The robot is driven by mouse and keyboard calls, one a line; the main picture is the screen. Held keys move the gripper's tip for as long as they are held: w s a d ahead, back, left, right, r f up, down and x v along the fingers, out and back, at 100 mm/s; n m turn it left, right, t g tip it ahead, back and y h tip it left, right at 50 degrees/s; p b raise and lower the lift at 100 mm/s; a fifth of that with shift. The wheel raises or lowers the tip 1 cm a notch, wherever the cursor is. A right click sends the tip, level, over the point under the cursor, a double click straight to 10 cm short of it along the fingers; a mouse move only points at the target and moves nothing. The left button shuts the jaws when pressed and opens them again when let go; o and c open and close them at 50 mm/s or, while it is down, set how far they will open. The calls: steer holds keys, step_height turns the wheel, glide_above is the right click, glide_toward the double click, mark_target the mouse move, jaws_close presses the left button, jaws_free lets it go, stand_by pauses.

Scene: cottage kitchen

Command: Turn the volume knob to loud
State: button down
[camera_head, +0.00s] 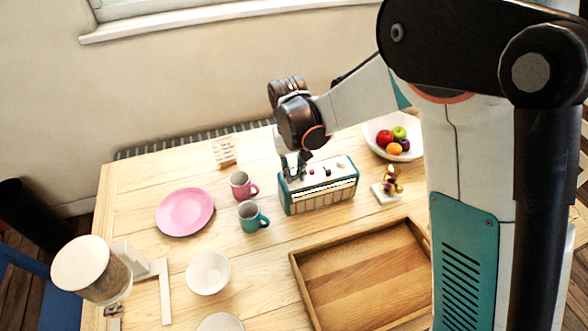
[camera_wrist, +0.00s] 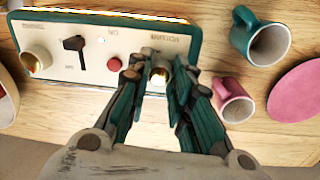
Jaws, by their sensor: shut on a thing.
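The teal and cream radio (camera_head: 318,196) stands on the wooden table, with its control panel on top. In the wrist view the volume knob (camera_wrist: 160,76) is a brass-coloured knob with a pale top, beside upside-down "VOLUME" lettering on the cream panel. My gripper (camera_wrist: 160,68) has its fingers on both sides of this knob and is shut on it. In the head view my gripper (camera_head: 294,166) reaches down to the left end of the radio's top, and its fingers hide the knob there. The knob's pointer or setting cannot be made out.
The panel also has a second knob (camera_wrist: 37,58), a black lever switch (camera_wrist: 75,46) and a red button (camera_wrist: 113,64). A teal mug (camera_head: 250,217) and pink mug (camera_head: 241,187) stand close left. A fruit bowl (camera_head: 371,137) and wooden tray (camera_head: 322,308) are nearby.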

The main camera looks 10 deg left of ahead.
mark_target(292, 172)
steer(key=m, duration=0.4)
steer(key=shift+m, duration=2)
steer(key=c, duration=1.4)
jaws_free()
steer(key=shift+r, duration=0.1)
step_height(292, 172, up, 12)
steer(key=shift+w+a, duration=0.2)
steer(key=shift+a, duration=0.1)
